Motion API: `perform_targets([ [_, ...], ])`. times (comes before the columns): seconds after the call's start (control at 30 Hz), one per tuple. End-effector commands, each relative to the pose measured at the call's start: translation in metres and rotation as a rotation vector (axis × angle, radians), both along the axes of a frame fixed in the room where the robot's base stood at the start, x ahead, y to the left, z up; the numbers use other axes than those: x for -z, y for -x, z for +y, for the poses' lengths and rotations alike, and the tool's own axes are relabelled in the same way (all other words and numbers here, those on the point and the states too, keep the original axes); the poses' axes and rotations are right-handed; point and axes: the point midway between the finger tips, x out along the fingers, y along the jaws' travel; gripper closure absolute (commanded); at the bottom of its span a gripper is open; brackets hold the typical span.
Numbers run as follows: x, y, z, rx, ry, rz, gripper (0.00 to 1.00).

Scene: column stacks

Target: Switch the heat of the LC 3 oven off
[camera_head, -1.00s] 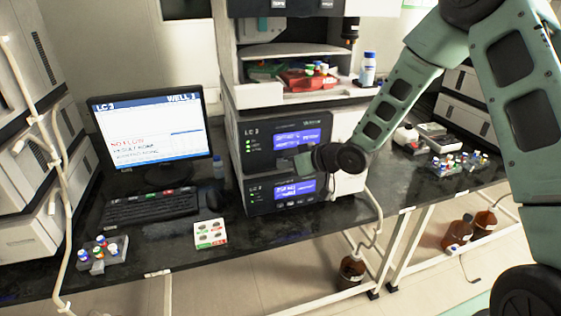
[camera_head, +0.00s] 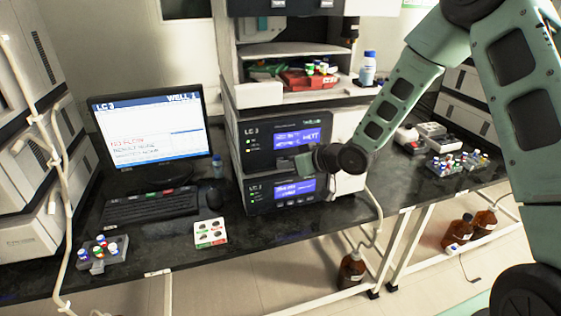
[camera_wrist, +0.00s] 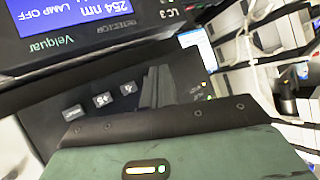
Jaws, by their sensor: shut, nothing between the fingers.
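The LC 3 stack stands at the middle of the bench in the head view. Its upper module (camera_head: 258,157) has a blue display (camera_head: 297,138) with blurred text. The lower module (camera_head: 256,196) has a smaller blue display (camera_head: 293,188). My gripper (camera_head: 303,162) is shut and empty, just in front of the upper module, below its display; contact cannot be told. The wrist view shows a dark panel with several small buttons (camera_wrist: 103,100), some seemingly marked 5; this is likely the oven. Beside it is the detector (camera_wrist: 110,30), its display reading 254 nm LAMP OFF.
A monitor (camera_head: 155,135) marked LC 3 and a keyboard (camera_head: 150,206) stand left of the stack. A tray (camera_head: 305,80) with vials sits above. More vials (camera_head: 457,163) stand on the right.

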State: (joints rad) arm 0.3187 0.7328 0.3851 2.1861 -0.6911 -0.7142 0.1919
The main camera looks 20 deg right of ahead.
Motion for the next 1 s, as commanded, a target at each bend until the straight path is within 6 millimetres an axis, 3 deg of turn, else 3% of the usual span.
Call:
perform_targets([
  [0.47,0.000,0.008,0.000,0.000,0.000,0.000,1.00],
  [1.0,0.001,0.054,0.000,0.000,0.000,0.001,1.00],
])
